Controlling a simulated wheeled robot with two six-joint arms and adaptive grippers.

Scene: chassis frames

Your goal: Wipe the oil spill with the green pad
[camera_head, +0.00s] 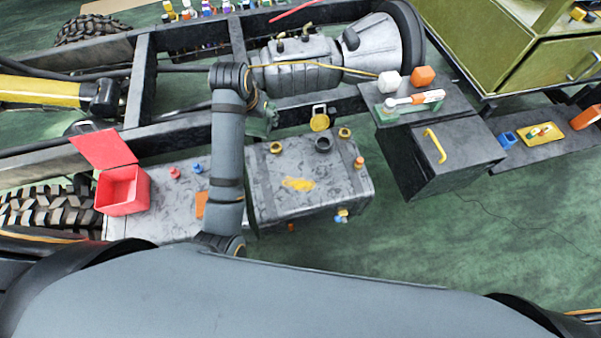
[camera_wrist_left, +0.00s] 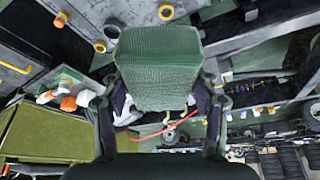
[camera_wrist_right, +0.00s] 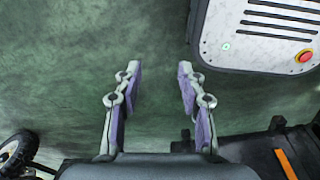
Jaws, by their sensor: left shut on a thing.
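The oil spill (camera_head: 298,184) is a yellow-orange smear on top of the grey tank (camera_head: 348,196) in the head view. The green pad (camera_wrist_left: 158,65) is a ribbed block that fills the upper middle of the left wrist view. My left gripper (camera_wrist_left: 160,100) is shut on the pad, with one finger on each side. In the head view, my left gripper (camera_head: 262,118) is partly hidden by my arm, behind and left of the spill, and the pad is hard to make out. My right gripper (camera_wrist_right: 152,88) is open and empty over green floor in the right wrist view.
A black filler ring (camera_head: 322,145) and yellow rings (camera_head: 345,132) stand on the tank's back part. A red open box (camera_head: 122,190) is at the left. A dark box with a yellow handle (camera_head: 435,146) is at the right. The chassis rail (camera_head: 180,133) runs behind.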

